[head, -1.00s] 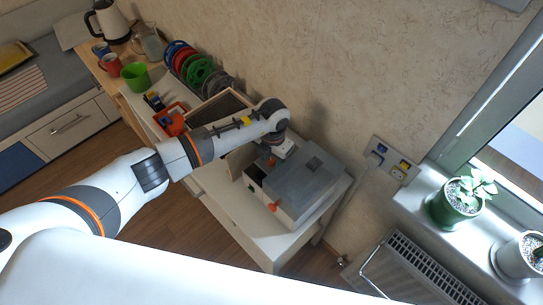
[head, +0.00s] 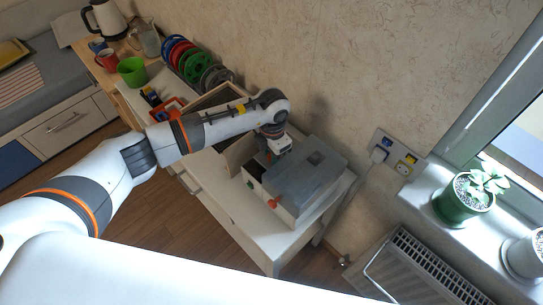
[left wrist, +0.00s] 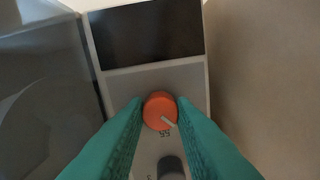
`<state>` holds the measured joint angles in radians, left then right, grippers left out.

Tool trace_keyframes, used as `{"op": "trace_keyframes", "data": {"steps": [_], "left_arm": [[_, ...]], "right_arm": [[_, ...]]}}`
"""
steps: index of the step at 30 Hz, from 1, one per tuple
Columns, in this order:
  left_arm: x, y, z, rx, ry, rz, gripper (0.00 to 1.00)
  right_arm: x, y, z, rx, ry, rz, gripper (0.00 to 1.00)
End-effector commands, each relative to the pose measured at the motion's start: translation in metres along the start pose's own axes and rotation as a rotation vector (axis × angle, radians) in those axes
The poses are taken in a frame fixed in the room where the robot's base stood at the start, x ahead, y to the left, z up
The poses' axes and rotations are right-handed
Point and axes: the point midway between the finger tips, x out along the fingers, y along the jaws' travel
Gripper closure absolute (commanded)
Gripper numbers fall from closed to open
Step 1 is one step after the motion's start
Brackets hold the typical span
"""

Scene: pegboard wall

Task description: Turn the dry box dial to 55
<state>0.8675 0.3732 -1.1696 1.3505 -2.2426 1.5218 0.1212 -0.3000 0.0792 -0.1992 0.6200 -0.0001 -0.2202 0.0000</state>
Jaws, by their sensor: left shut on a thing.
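The dry box (head: 305,172) stands on the white table, with a grey lid and white sides. Its orange dial (left wrist: 160,111) is round, with a pale pointer mark slanting to the lower right in the left wrist view. A printed "55" (left wrist: 165,133) appears upside down just below the dial. My left gripper (left wrist: 161,107) has its teal fingers shut on the dial, one on each side. In the head view, the left gripper (head: 275,146) is at the box's left end, and the dial is hidden. My right gripper is in neither view.
A dark blank panel (left wrist: 151,32) lies above the dial and a dark knob (left wrist: 170,167) below it. A tan board (head: 238,152) stands close beside the gripper. Spools (head: 198,64) stand along the wall; a radiator (head: 415,268) is at the lower right.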

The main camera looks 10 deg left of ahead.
Motion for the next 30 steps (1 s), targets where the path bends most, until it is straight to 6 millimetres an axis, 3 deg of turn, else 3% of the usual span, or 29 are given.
{"op": "trace_keyframes", "data": {"steps": [1,15,30], "left_arm": [[0.005,-0.002,0.0,0.044,0.003,-0.006,1.0],[0.005,-0.001,-0.001,0.471,0.013,-0.005,1.0],[0.0,-0.001,0.0,0.712,0.018,-0.004,1.0]], "right_arm": [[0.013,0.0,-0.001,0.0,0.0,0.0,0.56],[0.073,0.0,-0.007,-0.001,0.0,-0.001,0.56],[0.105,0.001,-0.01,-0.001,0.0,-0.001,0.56]]}}
